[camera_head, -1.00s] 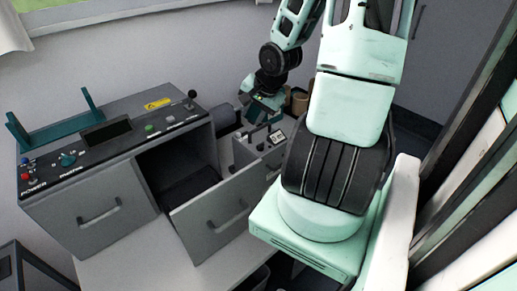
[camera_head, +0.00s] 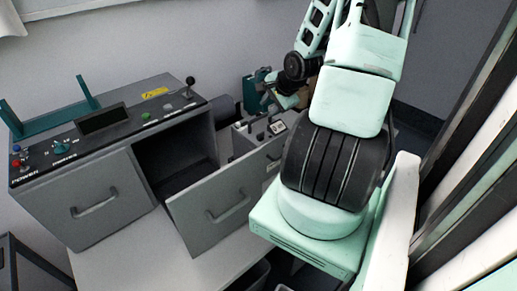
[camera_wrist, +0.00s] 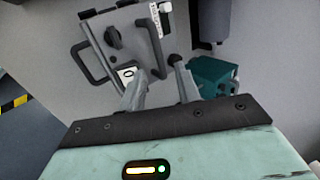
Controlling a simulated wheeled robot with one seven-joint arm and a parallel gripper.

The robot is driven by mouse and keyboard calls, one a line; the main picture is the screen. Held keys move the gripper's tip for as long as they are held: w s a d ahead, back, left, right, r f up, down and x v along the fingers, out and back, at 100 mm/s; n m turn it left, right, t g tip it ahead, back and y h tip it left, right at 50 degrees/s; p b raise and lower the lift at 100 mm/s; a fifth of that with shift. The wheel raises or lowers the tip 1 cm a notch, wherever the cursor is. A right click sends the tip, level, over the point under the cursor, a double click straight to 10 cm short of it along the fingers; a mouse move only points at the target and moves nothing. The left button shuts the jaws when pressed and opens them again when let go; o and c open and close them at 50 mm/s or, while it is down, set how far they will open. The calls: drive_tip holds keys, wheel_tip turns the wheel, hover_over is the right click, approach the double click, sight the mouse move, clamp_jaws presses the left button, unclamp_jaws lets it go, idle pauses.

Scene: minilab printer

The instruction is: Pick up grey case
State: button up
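The grey case (camera_head: 248,138) stands on the white table behind the pulled-out drawer, with dark knobs and a white label on its top. In the wrist view the grey case (camera_wrist: 135,42) shows a dark handle at its left side, ahead of my fingers. My gripper (camera_wrist: 158,72) is open, its two fingers apart with nothing clearly held between them. The left fingertip overlaps the case near its label in that view; I cannot tell whether it touches. In the head view my gripper (camera_head: 274,98) is small and partly hidden, above the case.
A grey machine (camera_head: 84,204) with knobs and a lever stands at left; its drawer (camera_head: 212,208) is pulled out before the case. A teal object (camera_wrist: 213,76) sits right of my fingers. A dark cylinder (camera_wrist: 209,22) lies beyond. The white table (camera_head: 125,262) is clear in front.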

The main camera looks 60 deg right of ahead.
sight(259, 117)
drive_tip(key=x, duration=0.3)
drive_tip(key=shift+a+b+x, duration=0.2)
drive_tip(key=shift+b+x, duration=0.1)
drive_tip(key=shift+x, duration=2.35)
drive_tip(key=shift+c, duration=0.3)
clamp_jaws()
